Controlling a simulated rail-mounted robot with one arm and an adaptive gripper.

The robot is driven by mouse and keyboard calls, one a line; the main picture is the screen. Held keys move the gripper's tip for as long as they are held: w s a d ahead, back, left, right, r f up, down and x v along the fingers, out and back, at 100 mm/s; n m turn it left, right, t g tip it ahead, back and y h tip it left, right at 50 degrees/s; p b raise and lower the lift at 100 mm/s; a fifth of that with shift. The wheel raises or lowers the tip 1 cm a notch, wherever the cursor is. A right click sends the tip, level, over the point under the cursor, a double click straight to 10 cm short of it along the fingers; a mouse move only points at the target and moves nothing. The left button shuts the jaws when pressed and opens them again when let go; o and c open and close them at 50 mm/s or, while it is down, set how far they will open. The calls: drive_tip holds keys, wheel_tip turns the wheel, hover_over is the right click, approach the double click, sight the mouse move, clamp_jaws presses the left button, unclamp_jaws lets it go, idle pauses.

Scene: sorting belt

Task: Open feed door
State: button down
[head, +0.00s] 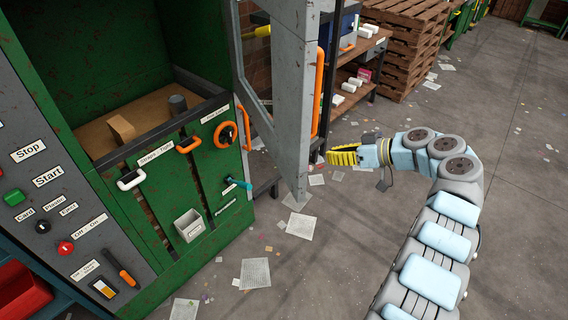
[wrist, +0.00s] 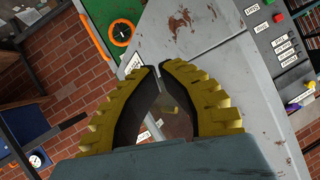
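The feed door appears to be the grey framed door (head: 291,110) with a window. It stands swung out from the right side of the green machine (head: 190,190), at a wide angle to its front. A long orange handle (head: 318,92) is on its right side. My gripper (head: 331,157) is just right of the door's lower part, below the handle and apart from it in the picture. In the wrist view, the yellow ribbed fingers (wrist: 158,70) bow around an empty gap and their tips nearly meet. The handle is not clear in the wrist view.
An open bin compartment with a block (head: 121,128) is left of the door. A control panel (head: 50,180) with buttons is farther left. A shelf (head: 357,50) and stacked pallets (head: 408,45) stand behind. Papers (head: 300,226) litter the floor, which is open at right.

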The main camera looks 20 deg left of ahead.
drive_tip(key=s+d+f+m+g+h+p, duration=0.15)
drive_tip(key=s+f+h, duration=0.25)
drive_tip(key=f, duration=0.8)
drive_tip(key=s+f+g+h, duration=0.2)
drive_tip(key=s+f+h, duration=0.2)
drive_tip(key=f, duration=0.9)
drive_tip(key=s+d+f+n+g+h+p, duration=0.1)
drive_tip(key=s+d+f+h, duration=0.4)
drive_tip(key=d+h, duration=0.15)
drive_tip(key=s+d+f+n+h+p, duration=0.1)
drive_tip(key=s+d+f+h+p, duration=0.1)
drive_tip(key=s+d+f+h, duration=0.4)
drive_tip(key=n+t+h+p, duration=0.55)
drive_tip(key=n+t, duration=0.75)
drive_tip(key=t, duration=0.3)
approach(288, 168)
drive_tip(key=shift+g, duration=0.25)
drive_tip(key=x, duration=0.7)
drive_tip(key=shift+w+d, duration=0.25)
drive_tip(key=shift+w+d+r, duration=0.1)
drive_tip(key=shift+w+d, duration=0.1)
